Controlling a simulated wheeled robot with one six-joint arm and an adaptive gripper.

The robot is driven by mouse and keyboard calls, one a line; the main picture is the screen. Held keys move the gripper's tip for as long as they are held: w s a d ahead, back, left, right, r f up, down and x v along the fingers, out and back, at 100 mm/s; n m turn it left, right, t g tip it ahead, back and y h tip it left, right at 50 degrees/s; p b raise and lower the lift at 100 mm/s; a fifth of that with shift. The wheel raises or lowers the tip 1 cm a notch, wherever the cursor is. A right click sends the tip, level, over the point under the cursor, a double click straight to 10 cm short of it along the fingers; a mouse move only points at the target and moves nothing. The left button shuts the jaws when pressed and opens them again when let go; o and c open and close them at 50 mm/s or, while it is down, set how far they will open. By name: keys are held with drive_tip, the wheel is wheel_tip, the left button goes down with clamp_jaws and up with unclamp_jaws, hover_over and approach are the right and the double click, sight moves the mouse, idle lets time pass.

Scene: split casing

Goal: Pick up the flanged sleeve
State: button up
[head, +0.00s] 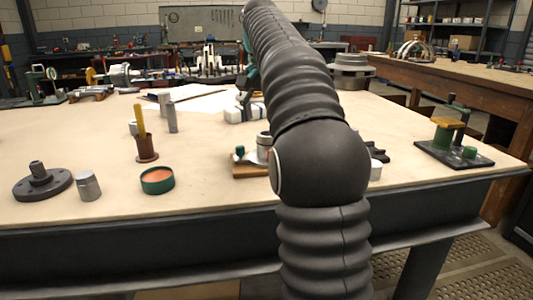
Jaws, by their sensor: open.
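A brown sleeve with a round flange at its foot (147,155) stands upright on the table, left of centre, with a yellow bar sticking up from it. A dark grey round flange with a short raised hub (42,182) lies at the far left. I cannot tell for sure which of these two is the flanged sleeve. My dark ribbed arm runs up through the middle of the head view and out at the top, hiding part of the table. I cannot make out my gripper, and I see nothing held.
A grey cylinder (88,186) and a green round tin with an orange inside (158,180) stand near the front edge. A wooden block with parts (250,171) is partly behind my arm. A dark base with green and yellow parts (455,150) stands at the right.

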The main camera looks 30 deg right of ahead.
drive_tip(key=f, duration=0.2)
drive_tip(key=f+b, duration=0.1)
drive_tip(key=f, duration=0.2)
drive_tip(key=d+f+b, duration=0.1)
drive_tip(key=f, duration=0.2)
drive_tip(key=shift+w, duration=0.35)
clamp_jaws()
